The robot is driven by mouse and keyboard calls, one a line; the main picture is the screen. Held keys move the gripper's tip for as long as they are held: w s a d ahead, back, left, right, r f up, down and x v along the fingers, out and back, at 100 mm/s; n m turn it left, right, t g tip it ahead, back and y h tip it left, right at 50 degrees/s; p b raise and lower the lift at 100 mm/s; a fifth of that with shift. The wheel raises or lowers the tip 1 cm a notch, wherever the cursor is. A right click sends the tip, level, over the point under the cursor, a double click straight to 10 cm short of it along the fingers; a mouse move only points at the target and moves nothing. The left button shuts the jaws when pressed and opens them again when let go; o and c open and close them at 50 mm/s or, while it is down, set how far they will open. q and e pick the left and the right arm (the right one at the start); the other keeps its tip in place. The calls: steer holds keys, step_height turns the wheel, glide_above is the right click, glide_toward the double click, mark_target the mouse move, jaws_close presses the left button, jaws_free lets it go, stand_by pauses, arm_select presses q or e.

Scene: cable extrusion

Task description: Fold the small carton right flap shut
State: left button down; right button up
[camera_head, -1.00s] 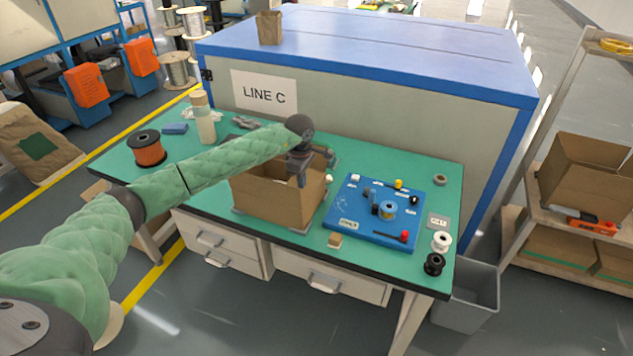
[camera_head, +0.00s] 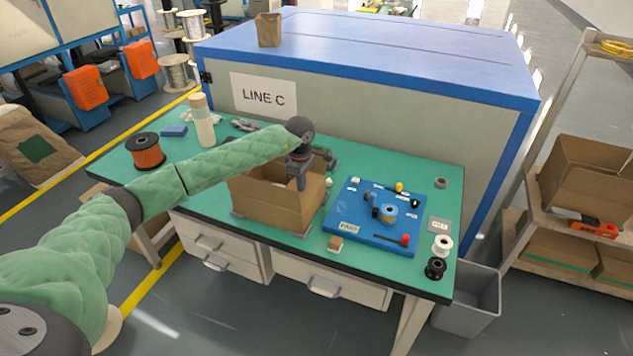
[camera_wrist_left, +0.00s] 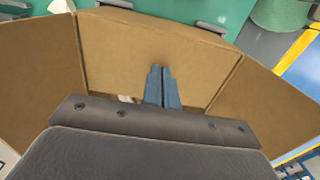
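The small open carton (camera_head: 268,206) stands on the green table in the head view. Its brown cardboard panels (camera_wrist_left: 120,50) fill much of the left wrist view. My left gripper (camera_head: 301,186) points down at the carton's right side, over its opening. In the left wrist view the two blue-grey fingertips (camera_wrist_left: 160,72) lie side by side with no clear gap and nothing between them. They overlap the middle panel; I cannot tell whether they touch it. My arm and gripper hide part of the carton's back and right side, so the right flap's angle is unclear. My right gripper is not in view.
A blue fixture board (camera_head: 345,226) with small parts lies right of the carton. A small tan block (camera_head: 335,243) sits at the front edge. A white spool (camera_head: 441,244) and a black spool (camera_head: 435,268) are at the right. An orange spool (camera_head: 147,152) and a bottle (camera_head: 203,125) stand left.

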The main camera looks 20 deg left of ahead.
arm_select(q)
step_height(320, 180, up, 8)
steer(key=p, duration=0.1)
steer(key=shift+r, duration=0.15)
stand_by(0.5)
